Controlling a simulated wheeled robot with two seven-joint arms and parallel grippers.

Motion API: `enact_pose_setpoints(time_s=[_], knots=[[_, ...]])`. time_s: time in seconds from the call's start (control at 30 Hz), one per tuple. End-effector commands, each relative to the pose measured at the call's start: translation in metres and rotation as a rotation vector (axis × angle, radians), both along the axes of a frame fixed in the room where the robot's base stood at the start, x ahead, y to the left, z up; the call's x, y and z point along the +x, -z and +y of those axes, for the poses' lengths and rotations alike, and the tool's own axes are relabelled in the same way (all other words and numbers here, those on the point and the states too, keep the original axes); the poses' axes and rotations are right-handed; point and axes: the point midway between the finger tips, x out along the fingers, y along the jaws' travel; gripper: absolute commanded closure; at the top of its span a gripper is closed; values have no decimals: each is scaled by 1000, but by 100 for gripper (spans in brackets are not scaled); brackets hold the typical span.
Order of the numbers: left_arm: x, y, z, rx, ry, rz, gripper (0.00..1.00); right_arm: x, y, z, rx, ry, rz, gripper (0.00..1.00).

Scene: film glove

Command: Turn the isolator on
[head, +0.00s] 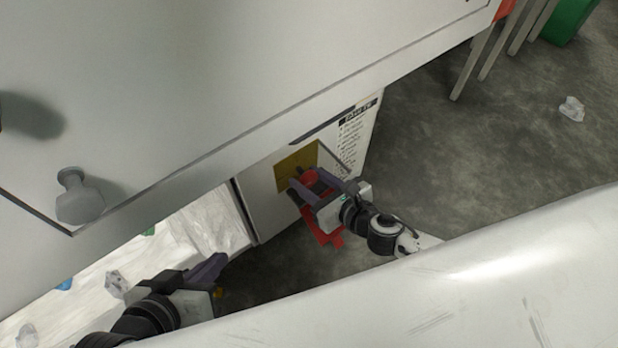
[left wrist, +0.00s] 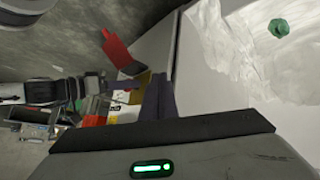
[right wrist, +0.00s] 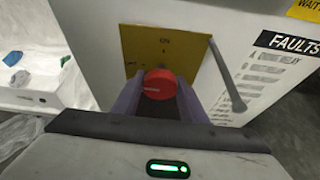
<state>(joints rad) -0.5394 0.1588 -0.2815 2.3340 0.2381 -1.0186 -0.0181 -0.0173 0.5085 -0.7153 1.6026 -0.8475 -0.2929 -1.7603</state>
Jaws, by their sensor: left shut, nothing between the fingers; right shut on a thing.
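The isolator's round red knob (right wrist: 160,83) sits on a yellow plate (right wrist: 195,50) on the side of a white cabinet. The plate has small lettering above and left of the knob, and a pale mark on the knob points left. My right gripper (right wrist: 160,92) has one finger on each side of the knob and is shut on it. In the head view my right gripper (head: 303,186) partly covers the knob and the yellow plate (head: 291,172). My left gripper (head: 220,264) is shut and empty, apart from the plate at lower left; its fingers also show in the left wrist view (left wrist: 160,92).
A grey bar (right wrist: 228,78) stands out just right of the plate. A red part (head: 326,236) hangs below the right gripper. A large pale panel with a knob (head: 80,196) overhangs the cabinet. A white bin (head: 205,222) is at left. Open floor (head: 470,150) lies right.

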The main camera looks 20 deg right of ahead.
Motion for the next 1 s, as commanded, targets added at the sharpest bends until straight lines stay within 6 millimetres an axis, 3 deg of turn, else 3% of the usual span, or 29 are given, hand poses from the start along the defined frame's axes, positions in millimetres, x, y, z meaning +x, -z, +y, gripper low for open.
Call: enact_pose_setpoints(time_s=[0.5,1.0], knots=[[0,4,-2,-11,0,-2,100,1,1,0,375,0,134,84],[5,-16,-15,-103,1,-71,100,1,2,0,825,1,296,84]])
